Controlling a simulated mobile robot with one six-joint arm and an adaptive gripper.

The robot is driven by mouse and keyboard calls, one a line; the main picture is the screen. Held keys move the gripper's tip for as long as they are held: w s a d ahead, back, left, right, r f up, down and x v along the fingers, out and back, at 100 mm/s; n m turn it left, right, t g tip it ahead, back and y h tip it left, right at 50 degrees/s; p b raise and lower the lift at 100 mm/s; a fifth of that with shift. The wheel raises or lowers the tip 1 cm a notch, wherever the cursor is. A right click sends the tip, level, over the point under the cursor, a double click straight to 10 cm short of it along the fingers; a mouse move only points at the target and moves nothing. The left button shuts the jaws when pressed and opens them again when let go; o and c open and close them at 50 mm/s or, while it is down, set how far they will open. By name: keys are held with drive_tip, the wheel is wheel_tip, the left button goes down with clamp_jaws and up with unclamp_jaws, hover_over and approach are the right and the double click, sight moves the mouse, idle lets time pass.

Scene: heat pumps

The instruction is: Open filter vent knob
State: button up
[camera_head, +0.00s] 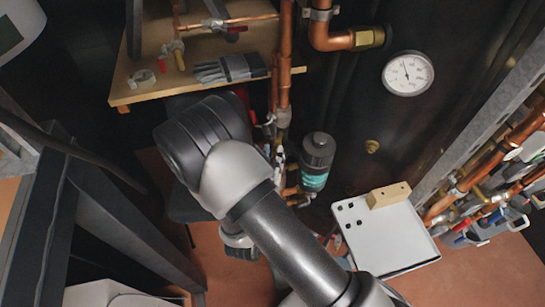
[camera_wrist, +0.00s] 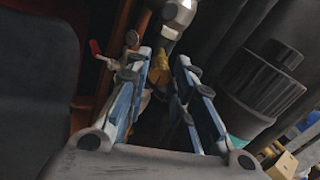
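The filter (camera_head: 316,160) is a dark cylinder with a teal label and a ridged cap. It stands right of my arm in the head view. In the wrist view, its dark body (camera_wrist: 275,85) is on the right, outside my fingers. I cannot pick out the vent knob for certain. My gripper (camera_wrist: 163,62) is open, with two blue fingers apart. A yellow brass fitting (camera_wrist: 158,75) shows in the gap between the fingertips; whether they touch it is unclear.
Vertical copper pipes (camera_head: 285,60) run left of the filter. A wooden shelf (camera_head: 130,85) with gloves (camera_head: 230,68) is at upper left. A white tray (camera_head: 400,243) with a wooden block (camera_head: 389,195) is at lower right. A red-handled valve (camera_wrist: 97,50) is near my left finger.

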clamp_jaws()
drive_tip(key=shift+n, duration=0.3)
drive_tip(key=n+p, duration=0.3)
drive_tip(key=n, duration=0.1)
drive_tip(key=shift+r, duration=0.1)
drive_tip(key=n+p, duration=0.3)
drive_tip(key=n, duration=0.3)
drive_tip(key=shift+n, duration=0.4)
drive_tip(key=n+p, duration=0.2)
drive_tip(key=n, duration=0.6)
drive_tip(key=n+p, duration=0.1)
drive_tip(key=n, duration=0.3)
drive_tip(key=shift+f, duration=0.3)
drive_tip(key=shift+n, duration=0.3)
